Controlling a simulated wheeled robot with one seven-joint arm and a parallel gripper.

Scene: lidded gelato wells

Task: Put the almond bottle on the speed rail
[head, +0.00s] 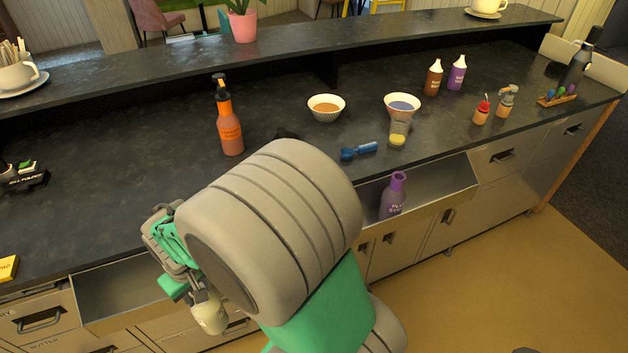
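A cream bottle (209,314), which looks like the almond bottle though no label is readable, is at my gripper (176,289). It hangs tilted in front of the counter, its lower end overlapping the drawer fronts, with nothing visible under it. My gripper seems shut on its upper part; my arm hides much of the grip. A metal trough along the counter front, which looks like the speed rail, shows at right (440,190) with a purple bottle (393,196) standing in it. A similar empty trough section (120,289) shows at left, beside my gripper. My arm hides the stretch between.
On the dark counter (90,170) stand an orange bottle (229,127), two bowls (326,107) (402,105), a blue scoop (358,151), a clear cup (398,133) and several small bottles at right. A raised ledge runs behind. The left trough section looks clear.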

